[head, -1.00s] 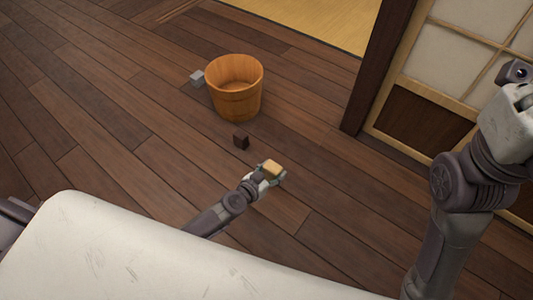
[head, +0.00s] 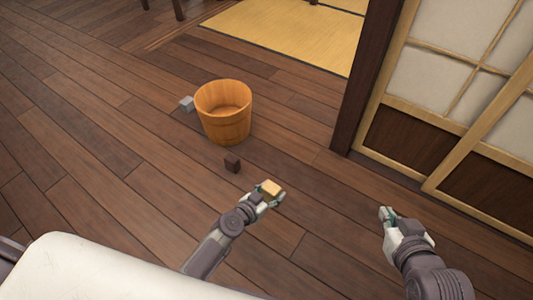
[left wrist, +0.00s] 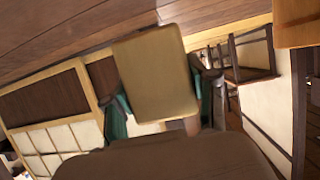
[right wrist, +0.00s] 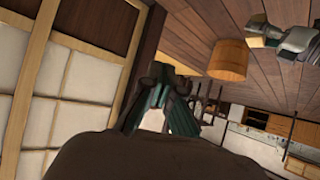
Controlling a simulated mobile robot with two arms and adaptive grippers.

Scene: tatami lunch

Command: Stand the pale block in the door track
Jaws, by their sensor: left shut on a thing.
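My left gripper (head: 268,195) is shut on the pale block (head: 271,187), a yellowish wooden block, and holds it out in front of me over the plank floor. In the left wrist view the pale block (left wrist: 155,75) sits between the two green-lined fingers. My right gripper (head: 388,214) is empty near the sliding doors; in the right wrist view its fingertips (right wrist: 165,75) are together. The sliding doors (head: 440,125) stand at the right, with paper panes above dark lower panels. I cannot make out the track's groove clearly.
A dark post (head: 368,80) stands beside the doors. Yellow matting (head: 280,35) lies beyond. Floor between block and doors is clear.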

